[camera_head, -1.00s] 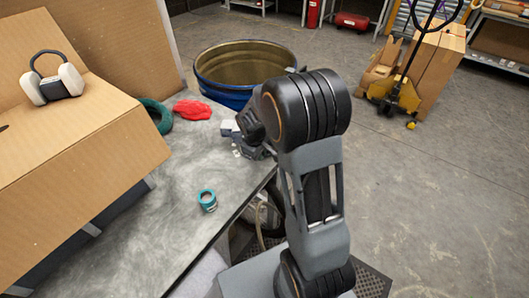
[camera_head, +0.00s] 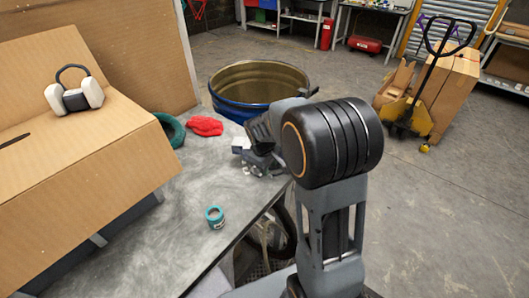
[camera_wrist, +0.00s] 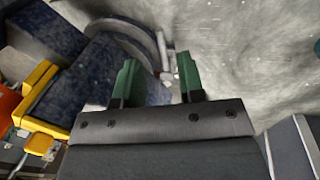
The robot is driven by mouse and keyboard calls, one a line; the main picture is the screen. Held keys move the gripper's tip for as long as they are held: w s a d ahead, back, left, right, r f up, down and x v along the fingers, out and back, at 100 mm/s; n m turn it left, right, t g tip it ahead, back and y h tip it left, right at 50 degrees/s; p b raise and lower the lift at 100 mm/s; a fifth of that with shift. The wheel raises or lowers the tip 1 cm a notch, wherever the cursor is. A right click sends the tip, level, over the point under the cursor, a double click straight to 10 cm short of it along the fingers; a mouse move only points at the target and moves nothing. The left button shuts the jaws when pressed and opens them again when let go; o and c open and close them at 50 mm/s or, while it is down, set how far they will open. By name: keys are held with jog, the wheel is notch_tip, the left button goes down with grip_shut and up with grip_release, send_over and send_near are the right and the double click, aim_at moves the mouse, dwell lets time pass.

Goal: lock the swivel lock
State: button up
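A dark blue-grey bench vise (camera_head: 262,161) stands at the right edge of the grey bench, partly hidden by my arm. In the wrist view its speckled blue body (camera_wrist: 105,68) fills the upper left, with a rounded grey base. A small pale metal lever (camera_wrist: 162,48) stands at the rim of that base and looks like the swivel lock. My gripper (camera_wrist: 157,80) has its two green fingertips well apart with nothing between them. The lever lies just beyond the fingertips, in line with the gap. The lever's lock state cannot be told.
A teal-ringed roll (camera_head: 214,217), a red cloth (camera_head: 205,126) and a green ring (camera_head: 170,130) lie on the bench (camera_head: 190,188). Ear defenders (camera_head: 74,93) sit on a cardboard box (camera_head: 90,155). A blue drum (camera_head: 255,85) stands behind.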

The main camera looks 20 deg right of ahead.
jog(key=v, duration=0.9)
jog(key=shift+r, duration=0.2)
jog(key=s+a+m+t+y, duration=0.1)
jog(key=s+a+m, duration=0.1)
jog(key=s, duration=0.5)
jog(key=s+a+r+m+t+y, duration=0.1)
jog(key=s+m, duration=0.3)
jog(key=s, duration=0.4)
jog(key=shift+s+a+t, duration=0.3)
jog(key=shift+a+t, duration=0.1)
jog(key=shift+r, duration=0.1)
